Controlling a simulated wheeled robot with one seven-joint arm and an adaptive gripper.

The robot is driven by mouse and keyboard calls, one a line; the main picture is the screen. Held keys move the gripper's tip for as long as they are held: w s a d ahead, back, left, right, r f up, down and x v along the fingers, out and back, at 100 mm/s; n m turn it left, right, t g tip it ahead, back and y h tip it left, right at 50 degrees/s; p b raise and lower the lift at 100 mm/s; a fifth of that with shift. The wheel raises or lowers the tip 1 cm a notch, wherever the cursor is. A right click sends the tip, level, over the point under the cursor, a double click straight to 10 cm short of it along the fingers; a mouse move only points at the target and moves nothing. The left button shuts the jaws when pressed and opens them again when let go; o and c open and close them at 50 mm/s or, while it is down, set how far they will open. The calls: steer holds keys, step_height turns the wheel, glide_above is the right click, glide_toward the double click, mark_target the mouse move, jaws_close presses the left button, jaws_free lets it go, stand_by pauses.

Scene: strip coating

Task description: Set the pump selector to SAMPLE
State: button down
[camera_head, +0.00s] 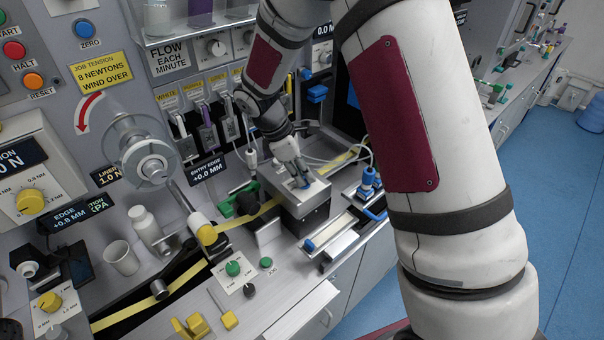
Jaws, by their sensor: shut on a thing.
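My gripper (299,179) reaches down from the back to the top of a silver block (318,197) at the middle of the bench. I can read no SAMPLE marking and cannot confirm that this part is the pump selector.
A yellow strip (245,218) runs past the block. A white cup (122,257), a white bottle (145,225) and a spool (150,160) stand at left. A green knob (233,268) sits on a front plate. A blue-topped fitting (369,180) stands right of the block.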

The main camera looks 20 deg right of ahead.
steer(key=m, duration=0.2)
steer(key=m+g+b, duration=0.1)
steer(key=shift+w+d+f+m+y, duration=0.2)
steer(key=shift+m+y, duration=0.1)
steer(key=shift+m, duration=0.1)
steer(key=m+g+b, duration=0.1)
steer(key=m, duration=0.1)
steer(key=m+y, duration=0.1)
steer(key=m, duration=0.1)
steer(key=shift+s+g+b, duration=0.1)
steer(key=shift+g+b, duration=0.3)
steer(key=m+y, duration=0.1)
steer(key=m, duration=0.3)
steer(key=shift+g+b, duration=0.3)
steer(key=shift+b, duration=0.05)
steer(key=shift+s+m+y, duration=0.2)
steer(key=shift+m+y, duration=0.7)
steer(key=shift+m, duration=1)
